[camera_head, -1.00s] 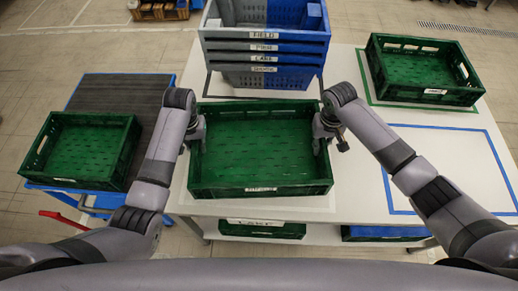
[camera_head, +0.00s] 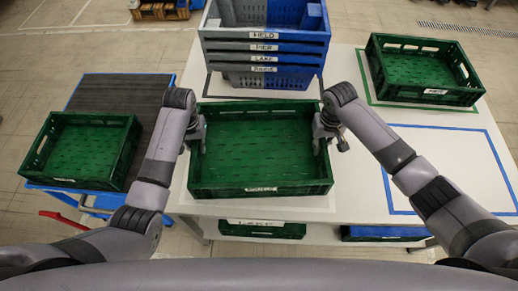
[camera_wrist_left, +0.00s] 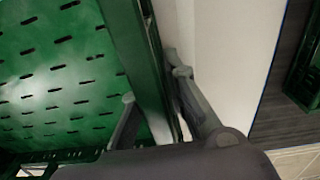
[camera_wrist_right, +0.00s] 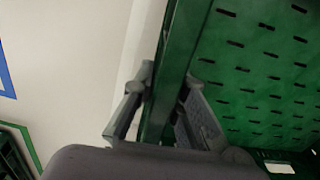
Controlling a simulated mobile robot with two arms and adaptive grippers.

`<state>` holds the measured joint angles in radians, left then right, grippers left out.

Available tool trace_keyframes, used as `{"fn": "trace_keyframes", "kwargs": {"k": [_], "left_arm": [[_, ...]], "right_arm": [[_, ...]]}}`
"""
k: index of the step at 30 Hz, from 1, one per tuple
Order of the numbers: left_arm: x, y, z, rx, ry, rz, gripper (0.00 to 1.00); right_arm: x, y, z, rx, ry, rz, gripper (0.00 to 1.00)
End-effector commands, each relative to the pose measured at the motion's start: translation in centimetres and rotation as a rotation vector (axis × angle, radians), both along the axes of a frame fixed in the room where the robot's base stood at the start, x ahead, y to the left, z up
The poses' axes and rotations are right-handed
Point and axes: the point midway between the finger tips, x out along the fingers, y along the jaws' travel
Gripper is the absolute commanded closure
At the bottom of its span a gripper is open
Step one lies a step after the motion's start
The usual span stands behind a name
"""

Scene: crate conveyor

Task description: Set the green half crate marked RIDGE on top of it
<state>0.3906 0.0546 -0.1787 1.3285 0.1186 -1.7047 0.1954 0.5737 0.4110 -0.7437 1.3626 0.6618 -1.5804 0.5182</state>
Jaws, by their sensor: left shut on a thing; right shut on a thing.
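A green crate (camera_head: 262,188) with a white label too small to read is at the middle of the white table in the head view. My left gripper (camera_head: 198,132) is shut on its left wall, one finger inside and one outside, as the left wrist view (camera_wrist_left: 155,105) shows. My right gripper (camera_head: 322,130) is shut on its right wall the same way, as the right wrist view (camera_wrist_right: 168,105) shows. The crate is empty and looks level. Whether it rests on the table or hangs just above it I cannot tell.
A blue and grey crate stack (camera_head: 265,50) with several labels stands behind. A green crate (camera_head: 420,93) sits at the back right, another (camera_head: 82,182) on the left cart. A blue outlined area (camera_head: 450,170) on the right is empty. Crates sit below the table's front (camera_head: 262,229).

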Motion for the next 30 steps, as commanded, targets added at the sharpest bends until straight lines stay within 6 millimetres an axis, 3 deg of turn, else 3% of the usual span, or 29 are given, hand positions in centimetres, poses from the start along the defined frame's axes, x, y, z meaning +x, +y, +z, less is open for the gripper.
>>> {"fn": "trace_keyframes", "kwargs": {"k": [18,30], "left_arm": [[0.1,0.0,4.8,0.0,-0.002,0.0,1.0],[0.1,0.0,5.0,0.0,-0.002,0.0,1.0]], "right_arm": [[0.1,0.0,4.8,0.0,-0.001,0.0,1.0],[0.1,0.0,5.0,0.0,-0.001,0.0,1.0]]}}
